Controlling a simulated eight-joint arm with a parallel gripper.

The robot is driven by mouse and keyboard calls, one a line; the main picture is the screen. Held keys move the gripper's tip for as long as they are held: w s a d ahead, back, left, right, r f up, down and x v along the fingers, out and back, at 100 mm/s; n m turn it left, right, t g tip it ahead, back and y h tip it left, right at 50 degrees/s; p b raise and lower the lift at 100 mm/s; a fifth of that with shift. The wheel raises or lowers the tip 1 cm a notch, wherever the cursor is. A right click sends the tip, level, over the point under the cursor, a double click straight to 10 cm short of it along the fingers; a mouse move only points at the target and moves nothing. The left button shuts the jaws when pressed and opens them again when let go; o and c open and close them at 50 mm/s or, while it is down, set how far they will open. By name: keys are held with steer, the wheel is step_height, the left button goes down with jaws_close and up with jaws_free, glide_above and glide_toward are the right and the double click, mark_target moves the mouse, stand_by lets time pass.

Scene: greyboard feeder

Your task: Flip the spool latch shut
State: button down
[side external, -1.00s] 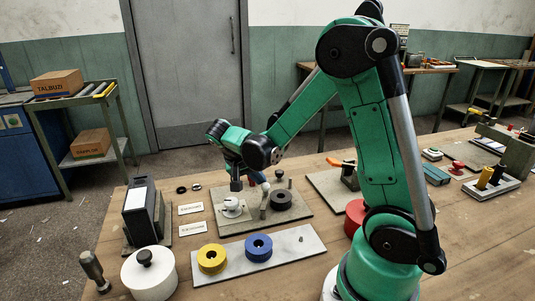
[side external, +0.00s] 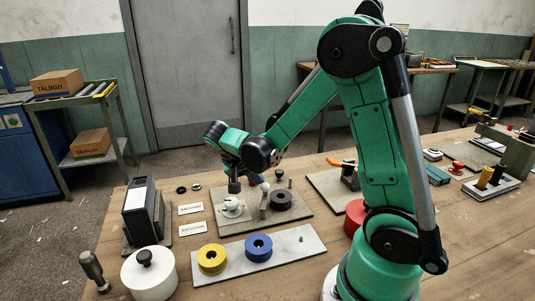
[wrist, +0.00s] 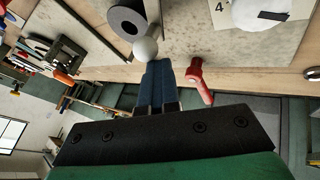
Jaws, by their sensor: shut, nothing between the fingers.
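The spool latch appears to be a short upright lever with a pale ball knob (side external: 265,187), standing on a grey board beside a dark grey spool (side external: 281,199). In the wrist view the ball knob (wrist: 145,48) is right by my fingertips, with the spool (wrist: 127,20) just beyond it. My gripper (wrist: 158,66) has its blue fingers shut together with nothing between them. I cannot tell whether the fingertips touch the knob. In the side view my gripper is low over the board, its fingers partly hidden. The lever's lower part is hidden in the wrist view.
A white domed piece (side external: 232,206) is on the same board (side external: 240,227), left of the lever. A red post (wrist: 197,75) shows right of my fingers in the wrist view. Yellow (side external: 211,258) and blue (side external: 258,247) spools lie on a pale plate in front.

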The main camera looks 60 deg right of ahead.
steer(key=shift+s+a+f, duration=0.15)
steer(key=shift+s+a, duration=0.2)
steer(key=shift+a, duration=0.3)
steer(key=w, duration=0.1)
steer(key=w+r, duration=0.1)
steer(key=w, duration=0.3)
steer(key=shift+r, duration=0.25)
steer(key=w+a+r, duration=0.3)
steer(key=a+r, duration=0.1)
steer(key=r, duration=0.4)
steer(key=shift+w, duration=0.15)
steer(key=shift+d, duration=0.1)
steer(key=s+a+n+t, duration=0.2)
steer(key=s+a+n, duration=0.1)
steer(key=s+a, duration=0.2)
steer(key=shift+a+f+n, duration=0.15)
steer(key=shift+a+n, duration=0.25)
steer(key=shift+a, duration=0.65)
